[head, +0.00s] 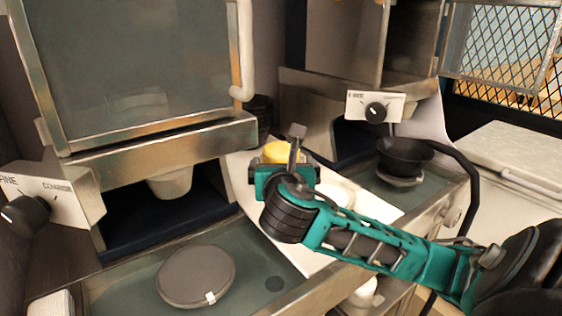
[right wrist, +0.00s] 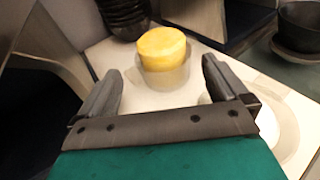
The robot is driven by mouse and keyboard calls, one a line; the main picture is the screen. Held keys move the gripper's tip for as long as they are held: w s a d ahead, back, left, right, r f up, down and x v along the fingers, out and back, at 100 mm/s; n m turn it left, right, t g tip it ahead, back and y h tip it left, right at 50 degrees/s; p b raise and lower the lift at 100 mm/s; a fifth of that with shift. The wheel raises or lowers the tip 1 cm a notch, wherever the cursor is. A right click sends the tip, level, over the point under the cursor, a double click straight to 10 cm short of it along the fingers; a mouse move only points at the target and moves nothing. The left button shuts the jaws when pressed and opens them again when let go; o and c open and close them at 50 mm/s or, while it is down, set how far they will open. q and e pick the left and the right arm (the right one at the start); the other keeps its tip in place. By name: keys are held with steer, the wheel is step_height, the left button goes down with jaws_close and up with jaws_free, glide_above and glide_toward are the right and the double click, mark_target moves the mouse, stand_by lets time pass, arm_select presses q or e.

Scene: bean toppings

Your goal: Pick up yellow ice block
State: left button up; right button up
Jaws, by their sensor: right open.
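The yellow ice block (right wrist: 161,48) is a short round yellow block. It sits in the top of a small pale cup (right wrist: 163,78) on a white surface. In the head view the yellow block (head: 275,152) shows just past my right gripper (head: 290,160), which partly hides it and hides most of the cup. In the right wrist view my right gripper (right wrist: 158,85) is open and empty. Its two fingers point toward the cup, one on each side, with the block a little beyond the fingertips. My left gripper is in neither view.
A dark stacked object (right wrist: 123,15) stands close behind the cup. A black bowl (head: 404,154) sits under the right machine, and a white cup (head: 170,183) under the left machine. A round grey disc (head: 196,275) lies on the left tray. A white round plate (right wrist: 277,115) is right of the gripper.

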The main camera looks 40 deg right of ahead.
mark_target(282, 149)
steer(key=x, duration=1)
steer(key=shift+w+d+f, duration=0.1)
steer(key=shift+w+d, duration=0.2)
steer(key=c, duration=1.1)
